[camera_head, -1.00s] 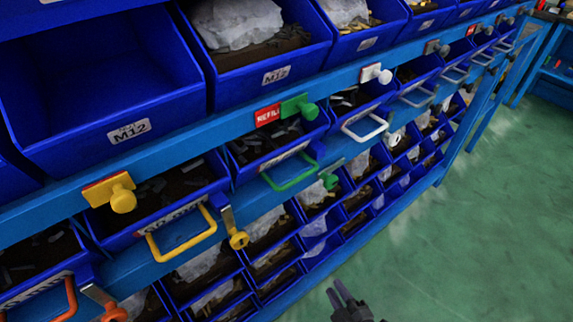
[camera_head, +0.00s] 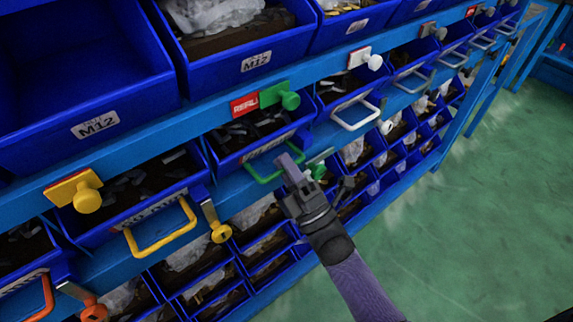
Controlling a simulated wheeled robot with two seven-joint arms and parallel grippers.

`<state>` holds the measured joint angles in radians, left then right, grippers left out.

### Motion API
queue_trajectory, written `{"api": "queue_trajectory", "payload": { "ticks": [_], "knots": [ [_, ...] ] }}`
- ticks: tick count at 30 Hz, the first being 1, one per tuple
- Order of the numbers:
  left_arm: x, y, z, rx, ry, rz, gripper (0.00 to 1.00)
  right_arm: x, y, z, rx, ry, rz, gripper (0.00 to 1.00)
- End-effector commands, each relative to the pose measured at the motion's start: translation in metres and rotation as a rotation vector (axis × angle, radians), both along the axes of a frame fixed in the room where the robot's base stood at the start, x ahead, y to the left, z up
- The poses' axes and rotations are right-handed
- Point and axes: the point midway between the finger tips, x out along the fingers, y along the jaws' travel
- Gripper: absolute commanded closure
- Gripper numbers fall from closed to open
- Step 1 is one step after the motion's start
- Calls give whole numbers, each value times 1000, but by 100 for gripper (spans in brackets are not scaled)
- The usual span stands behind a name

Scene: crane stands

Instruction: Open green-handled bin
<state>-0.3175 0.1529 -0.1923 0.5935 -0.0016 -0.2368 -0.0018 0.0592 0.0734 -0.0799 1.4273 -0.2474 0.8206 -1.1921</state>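The green-handled blue bin (camera_head: 230,161) sits in the middle row of the rack, with dark parts inside. Its green loop handle (camera_head: 262,181) hangs at the front, its right end partly covered by my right gripper. A green knob (camera_head: 290,101) on a green plate sits on the rail above, beside a red label. A second green knob (camera_head: 318,171) is on a latch at lower right of the bin. My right gripper (camera_head: 318,175) is open, with one finger close to the handle's right end; contact cannot be told. My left gripper is not in view.
A bin with a yellow handle (camera_head: 163,246) is to the left and one with a white handle (camera_head: 356,113) to the right. Yellow (camera_head: 88,200) and white (camera_head: 374,62) knobs stick out from the rail. Green floor (camera_head: 480,220) at right is free.

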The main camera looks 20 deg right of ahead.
Motion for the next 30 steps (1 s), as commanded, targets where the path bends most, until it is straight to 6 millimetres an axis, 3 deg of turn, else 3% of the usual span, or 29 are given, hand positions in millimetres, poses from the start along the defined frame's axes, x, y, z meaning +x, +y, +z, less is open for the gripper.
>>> {"api": "queue_trajectory", "payload": {
  "ticks": [2, 6, 30],
  "knots": [
    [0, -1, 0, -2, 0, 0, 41, 0, 0, 0, 0, 0, 0, 75],
    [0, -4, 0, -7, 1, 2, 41, 0, 0, 0, 0, 1, 0, 100],
    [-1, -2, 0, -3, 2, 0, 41, -1, 0, -1, 0, 3, 0, 100]
  ]
}}
